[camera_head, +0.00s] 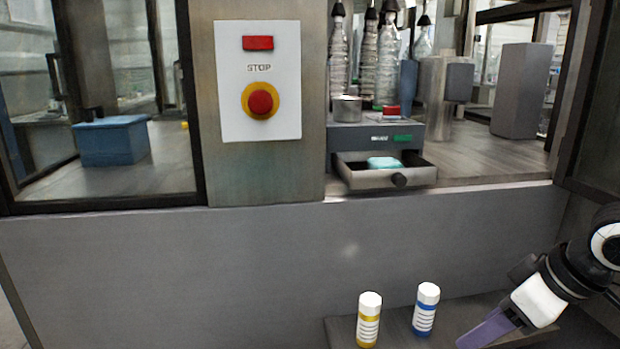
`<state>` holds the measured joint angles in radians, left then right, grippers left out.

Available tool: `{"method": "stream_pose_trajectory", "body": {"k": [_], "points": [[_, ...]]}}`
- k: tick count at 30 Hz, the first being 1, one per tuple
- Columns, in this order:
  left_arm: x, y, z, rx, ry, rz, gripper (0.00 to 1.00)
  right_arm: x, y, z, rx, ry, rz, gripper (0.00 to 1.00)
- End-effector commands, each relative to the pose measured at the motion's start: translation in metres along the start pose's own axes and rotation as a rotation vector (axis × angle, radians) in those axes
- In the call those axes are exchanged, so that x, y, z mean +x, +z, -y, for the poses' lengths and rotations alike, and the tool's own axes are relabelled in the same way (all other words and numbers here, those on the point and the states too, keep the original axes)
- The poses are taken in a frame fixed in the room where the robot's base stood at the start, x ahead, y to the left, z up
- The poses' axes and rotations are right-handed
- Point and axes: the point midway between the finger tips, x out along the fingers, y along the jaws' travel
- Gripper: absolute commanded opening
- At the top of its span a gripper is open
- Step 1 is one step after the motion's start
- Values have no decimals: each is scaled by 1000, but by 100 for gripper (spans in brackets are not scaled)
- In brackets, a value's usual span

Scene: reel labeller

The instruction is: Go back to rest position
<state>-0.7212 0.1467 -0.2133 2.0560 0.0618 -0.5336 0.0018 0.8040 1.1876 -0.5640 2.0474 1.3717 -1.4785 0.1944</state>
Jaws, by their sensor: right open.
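My right gripper (490,330) comes in from the lower right, low over a dark shelf (395,340). Its purple fingers point down and to the left, and nothing shows between them. A white bottle with a blue band and striped label (425,308) stands upright on the shelf, left of the gripper and apart from it. A white bottle with a yellow band (369,320) stands upright further left. My left gripper is not in view.
A stop panel (260,140) with a red button on a yellow ring is on the metal post. An open drawer (385,172) holding a teal item juts out under a grey unit (375,138). A dark door frame (585,110) stands at the right. The grey front panel (200,270) is bare.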

Motion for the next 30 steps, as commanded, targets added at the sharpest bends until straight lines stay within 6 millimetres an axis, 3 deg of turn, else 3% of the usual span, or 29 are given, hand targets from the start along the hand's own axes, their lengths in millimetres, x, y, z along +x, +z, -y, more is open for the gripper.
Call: {"method": "stream_pose_trajectory", "body": {"k": [5, 11, 17, 20, 24, 30], "points": [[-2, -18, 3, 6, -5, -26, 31, 35, -9, 18, -15, -36, -45, 53], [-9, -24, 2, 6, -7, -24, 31, 82, -13, 46, -16, -77, -116, 53], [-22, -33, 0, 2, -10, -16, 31, 142, -1, 96, 35, -124, -234, 53], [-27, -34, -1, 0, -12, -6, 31, 167, 17, 122, 84, -122, -293, 53], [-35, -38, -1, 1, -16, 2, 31, 190, 57, 155, 163, -85, -348, 53], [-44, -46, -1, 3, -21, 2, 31, 198, 130, 190, 246, 20, -360, 53]]}}
